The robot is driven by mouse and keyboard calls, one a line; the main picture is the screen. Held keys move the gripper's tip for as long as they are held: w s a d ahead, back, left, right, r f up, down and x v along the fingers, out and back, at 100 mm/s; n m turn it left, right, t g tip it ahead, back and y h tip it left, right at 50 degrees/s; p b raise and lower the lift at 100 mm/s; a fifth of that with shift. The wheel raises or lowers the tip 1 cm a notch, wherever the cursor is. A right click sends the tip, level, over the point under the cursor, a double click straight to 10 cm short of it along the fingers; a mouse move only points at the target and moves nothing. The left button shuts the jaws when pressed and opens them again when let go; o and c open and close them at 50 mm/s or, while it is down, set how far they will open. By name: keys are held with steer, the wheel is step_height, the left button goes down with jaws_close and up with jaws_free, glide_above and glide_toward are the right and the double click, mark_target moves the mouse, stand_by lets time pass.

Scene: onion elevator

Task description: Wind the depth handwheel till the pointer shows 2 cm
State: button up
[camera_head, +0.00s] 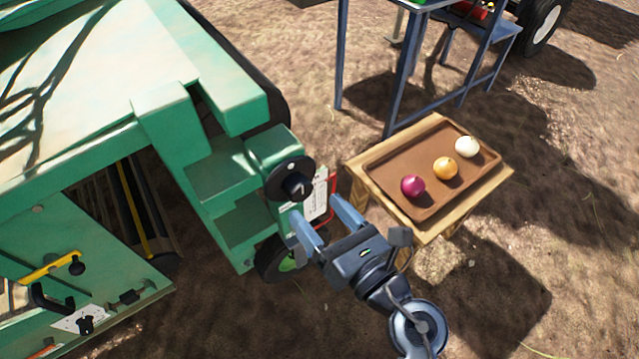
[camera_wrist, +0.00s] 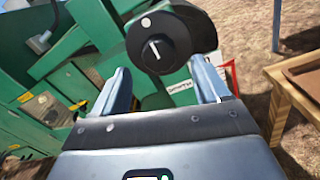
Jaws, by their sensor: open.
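The depth handwheel is a black disc (camera_head: 290,178) with a raised hub, on the green machine's near corner. In the wrist view the handwheel (camera_wrist: 160,48) is just beyond my fingertips, and its hub bears a white line. A white spot shows on its rim. My gripper (camera_head: 322,216) is open and empty, with its fingers pointing toward the wheel. It also shows in the wrist view (camera_wrist: 163,82), with the fingers apart below the hub. A white scale plate (camera_head: 317,196) is partly hidden behind the wheel and fingers. I cannot make out the pointer or its reading.
The green machine (camera_head: 165,50) fills the left side. A wooden table (camera_head: 482,195) at right holds a brown tray (camera_head: 387,159) with a purple, an orange and a white onion. A blue metal frame (camera_head: 404,75) stands behind. Bare ground lies at lower right.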

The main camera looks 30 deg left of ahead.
mark_target(303, 194)
steer(key=b+x, duration=0.1)
steer(key=x, duration=0.6)
steer(key=c, duration=1)
